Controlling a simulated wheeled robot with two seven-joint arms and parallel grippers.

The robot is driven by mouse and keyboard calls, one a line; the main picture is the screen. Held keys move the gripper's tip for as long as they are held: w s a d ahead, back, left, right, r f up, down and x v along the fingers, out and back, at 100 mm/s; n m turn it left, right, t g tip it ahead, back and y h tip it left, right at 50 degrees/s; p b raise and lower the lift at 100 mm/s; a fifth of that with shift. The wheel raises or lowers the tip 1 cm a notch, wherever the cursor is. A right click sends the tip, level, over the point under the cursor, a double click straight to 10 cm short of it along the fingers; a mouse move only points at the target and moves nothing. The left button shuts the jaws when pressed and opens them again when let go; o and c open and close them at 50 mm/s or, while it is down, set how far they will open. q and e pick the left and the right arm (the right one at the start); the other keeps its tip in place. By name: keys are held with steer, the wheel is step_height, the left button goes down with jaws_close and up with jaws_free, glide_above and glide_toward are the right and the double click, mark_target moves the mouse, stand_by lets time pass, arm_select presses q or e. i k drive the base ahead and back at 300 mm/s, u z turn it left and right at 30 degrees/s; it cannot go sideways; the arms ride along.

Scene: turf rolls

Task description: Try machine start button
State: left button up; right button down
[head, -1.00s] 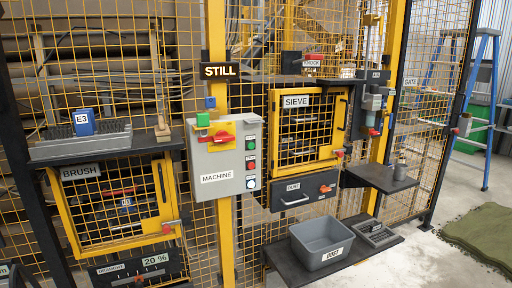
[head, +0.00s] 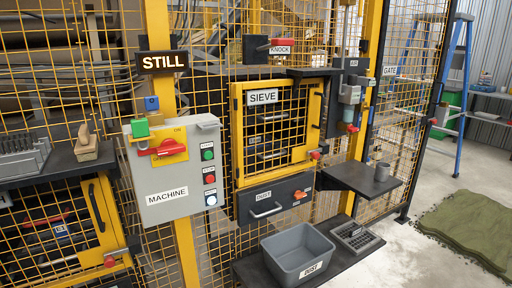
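The grey machine control box (head: 172,215), labelled MACHINE, hangs on a yellow post left of centre in the head view. On its right side a green button (head: 208,155) sits above a red button (head: 210,179) and a pale, bright button (head: 211,200). Their small labels are hard to read; the green one's seems to say START. A red rotary handle (head: 168,148) on a yellow plate lies roughly level. A green padlock-like block (head: 138,128) is at its left, and a blue one (head: 152,103) is above. A lit sign (head: 163,62) reads STILL. Neither gripper is in view.
The yellow SIEVE door (head: 238,130) is shut in the mesh fence, with a DUST drawer (head: 275,205) below. A grey DUST bin (head: 297,250) stands on a low black shelf. A brush (head: 86,147) lies on the left shelf. Green turf (head: 475,225) lies on the floor at right.

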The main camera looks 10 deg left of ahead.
mark_target(207, 155)
steer(key=u, duration=0.4)
steer(key=i, duration=1)
steer(key=u, duration=0.95)
